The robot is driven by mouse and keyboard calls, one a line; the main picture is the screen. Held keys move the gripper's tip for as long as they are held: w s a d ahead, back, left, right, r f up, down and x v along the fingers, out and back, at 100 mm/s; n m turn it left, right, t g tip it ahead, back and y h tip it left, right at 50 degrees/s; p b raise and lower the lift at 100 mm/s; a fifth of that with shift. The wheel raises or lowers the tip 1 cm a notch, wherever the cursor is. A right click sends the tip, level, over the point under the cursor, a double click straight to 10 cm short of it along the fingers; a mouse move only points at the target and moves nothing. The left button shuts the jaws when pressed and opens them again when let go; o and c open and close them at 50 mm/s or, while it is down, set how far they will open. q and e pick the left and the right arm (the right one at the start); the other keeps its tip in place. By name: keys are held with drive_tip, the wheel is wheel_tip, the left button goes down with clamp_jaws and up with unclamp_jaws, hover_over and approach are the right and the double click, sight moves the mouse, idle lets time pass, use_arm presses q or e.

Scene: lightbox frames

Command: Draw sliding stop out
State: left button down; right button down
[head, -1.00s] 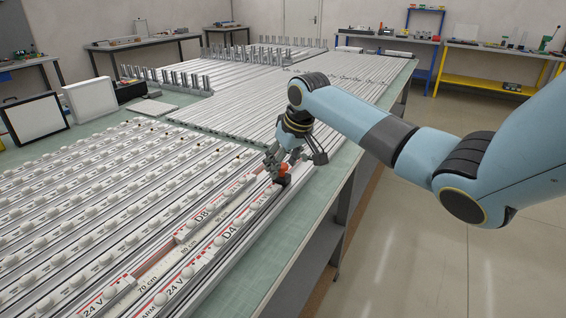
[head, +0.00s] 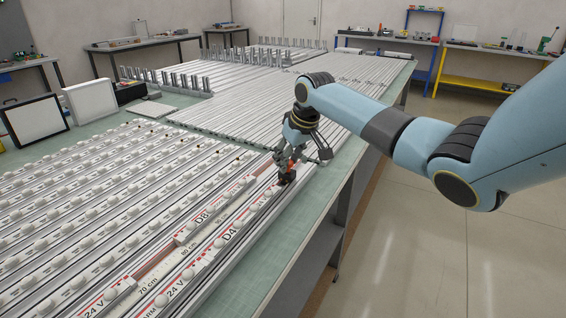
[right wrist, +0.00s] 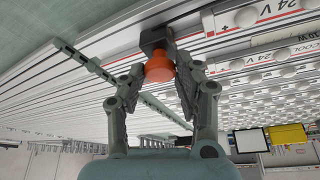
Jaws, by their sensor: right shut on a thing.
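The sliding stop is a dark block (head: 287,178) with an orange knob, set on the front aluminium rail near the table's right edge. In the right wrist view the dark block (right wrist: 154,39) is at the top, and its round orange knob (right wrist: 158,68) faces the camera. My right gripper (head: 286,164) is over the stop, shut on it with a finger on either side of the orange knob. The fingers also show in the right wrist view (right wrist: 160,77). They partly hide the knob in the head view. My left gripper is not in view.
Rows of labelled light bars with white domes (head: 60,205) fill the table on the left. Bare rails (head: 235,115) and upright metal pieces (head: 165,78) lie behind. A clear green strip of tabletop (head: 270,262) runs along the right edge.

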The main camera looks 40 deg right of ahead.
drive_tip(key=shift+w+d, duration=0.2)
drive_tip(key=shift+d, duration=0.45)
drive_tip(key=shift+w+d, duration=0.15)
drive_tip(key=shift+d, duration=0.45)
drive_tip(key=c, duration=1)
unclamp_jaws()
drive_tip(key=shift+o, duration=0.2)
drive_tip(key=shift+r, duration=0.1)
drive_tip(key=v, duration=1.1)
drive_tip(key=shift+s+r, duration=0.25)
drive_tip(key=shift+r, duration=0.1)
drive_tip(key=shift+a, duration=0.15)
